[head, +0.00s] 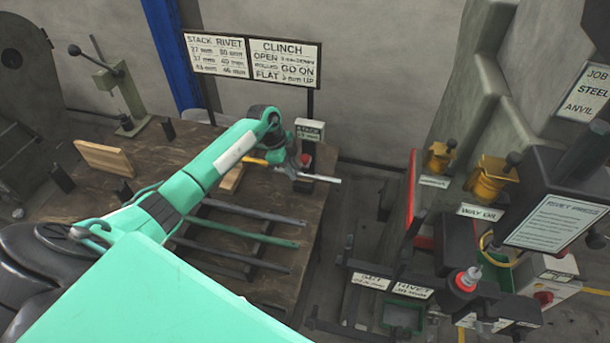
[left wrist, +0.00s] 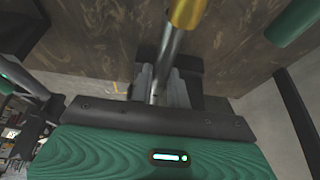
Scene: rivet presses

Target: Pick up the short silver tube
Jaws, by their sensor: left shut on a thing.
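In the left wrist view the tube (left wrist: 168,55) runs up from between the dark fingers (left wrist: 165,88) to a yellow-brass section (left wrist: 187,12). A yellow piece (head: 253,161) also shows left of the gripper in the head view. I cannot tell how far the tube is above the table. My right gripper is not in view.
Several darker tubes, one of them a green tube (head: 250,226), lie across supports on the table. The rivet press (head: 557,215) stands at the right, beyond a floor gap.

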